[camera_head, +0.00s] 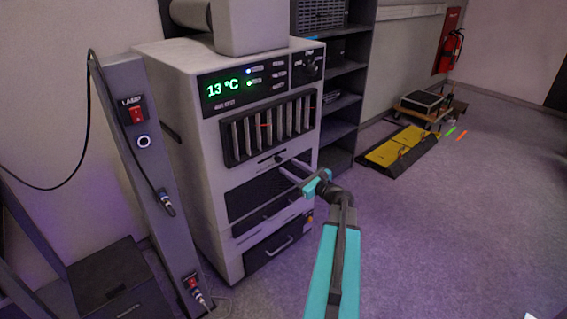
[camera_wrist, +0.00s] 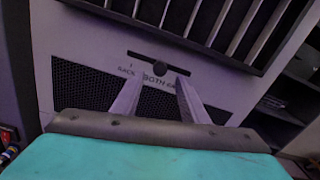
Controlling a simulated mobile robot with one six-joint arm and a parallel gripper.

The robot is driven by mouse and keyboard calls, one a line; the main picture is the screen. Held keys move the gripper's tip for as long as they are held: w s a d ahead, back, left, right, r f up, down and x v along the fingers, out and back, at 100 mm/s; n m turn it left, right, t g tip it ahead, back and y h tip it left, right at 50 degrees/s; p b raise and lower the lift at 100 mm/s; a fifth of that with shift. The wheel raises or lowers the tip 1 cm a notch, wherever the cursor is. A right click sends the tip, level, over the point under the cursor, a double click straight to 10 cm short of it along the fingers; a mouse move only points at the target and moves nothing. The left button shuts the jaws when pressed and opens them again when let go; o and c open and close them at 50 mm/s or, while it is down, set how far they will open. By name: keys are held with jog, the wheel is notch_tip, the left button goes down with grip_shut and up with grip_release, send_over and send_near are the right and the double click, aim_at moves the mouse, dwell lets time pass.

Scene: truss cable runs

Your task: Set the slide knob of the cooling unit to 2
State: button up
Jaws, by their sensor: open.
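The cooling unit (camera_head: 213,165) is a tall pale grey cabinet with a green 13 °C display (camera_head: 222,88). Its dark slide knob (camera_head: 278,158) sits in a short slot below the vent louvres. In the wrist view the slide knob (camera_wrist: 160,66) is round and near the middle of its slot, above the printed word BOTH. A 1 with BACK is printed to the left; the label to the right is partly hidden by a finger. My gripper (camera_head: 286,165) is open and empty in front of the slot. In the wrist view its fingertips (camera_wrist: 158,79) flank the knob's position from just below; contact cannot be told.
A grey post with a red LAMP switch (camera_head: 136,114) and cables stands left of the unit. A dark shelf (camera_head: 343,100) stands behind it on the right. A yellow-black ramp (camera_head: 398,150) lies farther back. The floor at right is clear.

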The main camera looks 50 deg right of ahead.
aim_at(281, 161)
jog(key=shift+w+d, duration=0.15)
jog(key=shift+w, duration=2.55)
jog(key=shift+c, duration=0.2)
grip_shut()
